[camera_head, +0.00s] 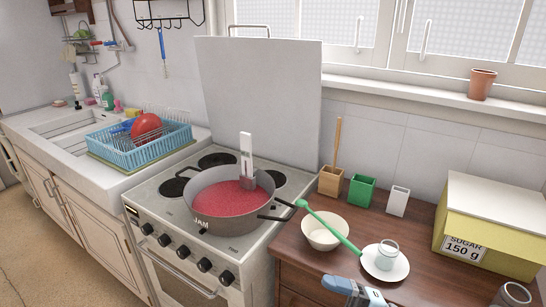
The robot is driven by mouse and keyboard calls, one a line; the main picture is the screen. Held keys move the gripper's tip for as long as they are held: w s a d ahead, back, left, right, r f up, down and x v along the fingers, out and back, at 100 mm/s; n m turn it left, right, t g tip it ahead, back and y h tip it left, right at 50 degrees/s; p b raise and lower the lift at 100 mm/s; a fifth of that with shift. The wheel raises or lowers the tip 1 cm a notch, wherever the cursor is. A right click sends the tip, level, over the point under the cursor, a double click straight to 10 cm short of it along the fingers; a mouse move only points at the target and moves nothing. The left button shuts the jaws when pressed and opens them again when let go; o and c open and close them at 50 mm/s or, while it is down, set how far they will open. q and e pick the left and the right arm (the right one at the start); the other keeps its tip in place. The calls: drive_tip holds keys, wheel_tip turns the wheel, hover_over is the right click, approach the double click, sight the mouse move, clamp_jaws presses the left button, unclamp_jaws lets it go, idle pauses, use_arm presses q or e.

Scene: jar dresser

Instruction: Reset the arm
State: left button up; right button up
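Part of a blue and grey gripper (356,291), which I take to be my left one, shows at the bottom edge, in front of the saucer. Its arm is out of frame, and I cannot tell whether it is open or shut. A small glass jar (387,254) stands upright on a white saucer (371,262) on the brown dresser (290,246). A green spoon (330,226) lies across a cream bowl (322,238). A grey pot labelled JAM (215,224), holding red jam and a white-handled ladle (246,156), sits on the stove.
Behind the bowl stand a wooden holder (331,182), a green cup (361,191) and a white cup (398,201). A yellow sugar box (483,258) is at right, with a dark round object (514,293) below it. A blue dish rack (125,147) stands left of the stove.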

drive_tip(key=d+f+m+t+h, duration=0.7)
drive_tip(key=f+m+t+h, duration=0.5)
drive_tip(key=m, duration=0.7)
drive_tip(key=s+d+f+m+g+h, duration=0.2)
drive_tip(key=s+f+m+g+h, duration=0.35)
drive_tip(key=s+f, duration=0.6)
use_arm(q)
wheel_tip(320, 180, up, 12)
drive_tip(key=p, duration=1.4)
drive_tip(key=shift+s+a, duration=0.35)
drive_tip(key=shift+a, duration=0.1)
use_arm(e)
wheel_tip(320, 180, up, 10)
drive_tip(key=d, duration=0.1)
drive_tip(key=shift+w+m, duration=0.15)
drive_tip(key=shift+m, duration=0.2)
drive_tip(key=shift+d+y, duration=0.1)
drive_tip(key=shift+y, duration=0.15)
